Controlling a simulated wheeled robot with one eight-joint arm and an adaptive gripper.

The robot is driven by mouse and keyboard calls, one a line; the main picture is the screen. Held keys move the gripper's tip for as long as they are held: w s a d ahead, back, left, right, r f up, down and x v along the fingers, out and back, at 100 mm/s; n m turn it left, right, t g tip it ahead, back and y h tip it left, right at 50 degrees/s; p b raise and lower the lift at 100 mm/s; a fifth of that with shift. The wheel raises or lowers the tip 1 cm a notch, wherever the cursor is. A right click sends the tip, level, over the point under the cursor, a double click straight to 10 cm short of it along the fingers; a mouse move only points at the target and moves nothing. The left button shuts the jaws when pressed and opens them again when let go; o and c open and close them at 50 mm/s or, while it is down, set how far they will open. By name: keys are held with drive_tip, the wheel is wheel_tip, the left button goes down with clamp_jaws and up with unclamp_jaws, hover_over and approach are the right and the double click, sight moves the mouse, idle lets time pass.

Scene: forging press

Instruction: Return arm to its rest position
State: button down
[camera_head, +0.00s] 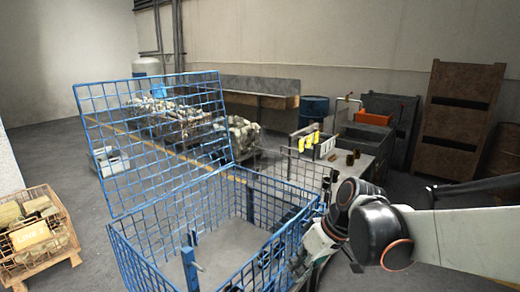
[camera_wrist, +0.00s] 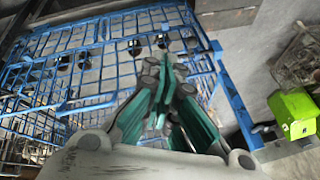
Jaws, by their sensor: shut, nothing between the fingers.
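My arm (camera_head: 385,235) reaches in from the right in the head view, bent down beside the right wall of a blue wire cage (camera_head: 150,260). In the wrist view my gripper (camera_wrist: 165,68) is shut and empty, its teal fingers together. Blue cage bars (camera_wrist: 75,55) fill the left and middle behind the fingers. The gap between fingertips and cage is hard to judge. In the head view the fingertips cannot be made out clearly.
The cage's mesh lid panel (camera_head: 150,125) stands raised. A wooden crate (camera_head: 45,262) sits at the left. A workbench with a sink (camera_head: 365,138) and a brown rack (camera_head: 460,110) stand behind my arm. A bright green object (camera_wrist: 295,112) lies right of my gripper.

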drive_tip(key=s+d+r+m+t+h, duration=0.1)
drive_tip(key=s+d+m+t+h, duration=0.1)
drive_tip(key=s+d, duration=0.3)
drive_tip(key=s+d+r+m+t+h, duration=0.2)
drive_tip(key=s+d+m+t, duration=0.1)
drive_tip(key=s, duration=0.6)
drive_tip(key=d+m, duration=0.1)
drive_tip(key=d, duration=0.1)
drive_tip(key=shift+d+r+h+b, duration=0.3)
drive_tip(key=shift+h+b, duration=0.05)
drive_tip(key=shift+h, duration=0.05)
